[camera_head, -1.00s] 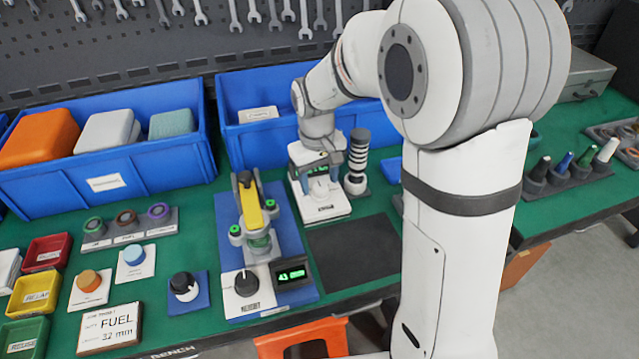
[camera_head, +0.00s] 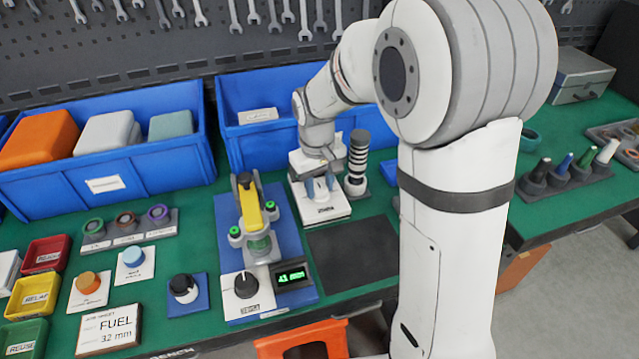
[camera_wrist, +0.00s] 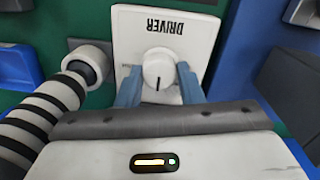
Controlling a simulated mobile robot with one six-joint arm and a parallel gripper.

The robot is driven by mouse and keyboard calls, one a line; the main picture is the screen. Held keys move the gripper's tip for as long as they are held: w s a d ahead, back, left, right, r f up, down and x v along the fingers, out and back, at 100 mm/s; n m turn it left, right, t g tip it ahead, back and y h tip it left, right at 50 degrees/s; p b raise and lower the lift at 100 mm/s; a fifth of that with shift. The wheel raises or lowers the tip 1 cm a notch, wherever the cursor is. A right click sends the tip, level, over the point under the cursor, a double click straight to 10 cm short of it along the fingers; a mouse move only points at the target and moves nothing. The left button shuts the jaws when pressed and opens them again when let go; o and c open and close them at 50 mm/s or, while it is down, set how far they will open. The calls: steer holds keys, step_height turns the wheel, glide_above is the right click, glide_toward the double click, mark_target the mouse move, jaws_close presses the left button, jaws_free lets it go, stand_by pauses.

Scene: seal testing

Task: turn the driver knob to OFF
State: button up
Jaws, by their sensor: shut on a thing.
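The driver panel is a white plate (camera_wrist: 178,20) marked DRIVER, whose lettering is upside down in the wrist view. A round white driver knob (camera_wrist: 158,66) stands on it, with a dark pointer line toward the bottom of the wrist view. My gripper (camera_wrist: 158,84) has its two blue fingers on either side of the knob and is shut on it. In the head view my gripper (camera_head: 320,188) is over the white driver plate (camera_head: 324,212), and the knob is hidden there. Small plate marks beside the knob are too blurred or covered to read.
A black-and-white striped post (camera_head: 357,165) stands close to the right of my gripper. A blue-based test rig (camera_head: 288,225) with a yellow lever is close on the left. A blue bin (camera_head: 245,140) is behind. A dark mat (camera_head: 350,250) in front is clear.

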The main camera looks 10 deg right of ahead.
mark_target(319, 190)
steer(key=shift+n, duration=0.3)
steer(key=n, duration=0.3)
steer(key=shift+p, duration=0.4)
steer(key=shift+n, duration=2)
steer(key=o, duration=1)
steer(key=shift+c, duration=0.2)
steer(key=r, duration=0.4)
steer(key=r+p, duration=0.1)
steer(key=r, duration=0.3)
steer(key=shift+s, duration=0.2)
steer(key=shift+f, duration=0.1)
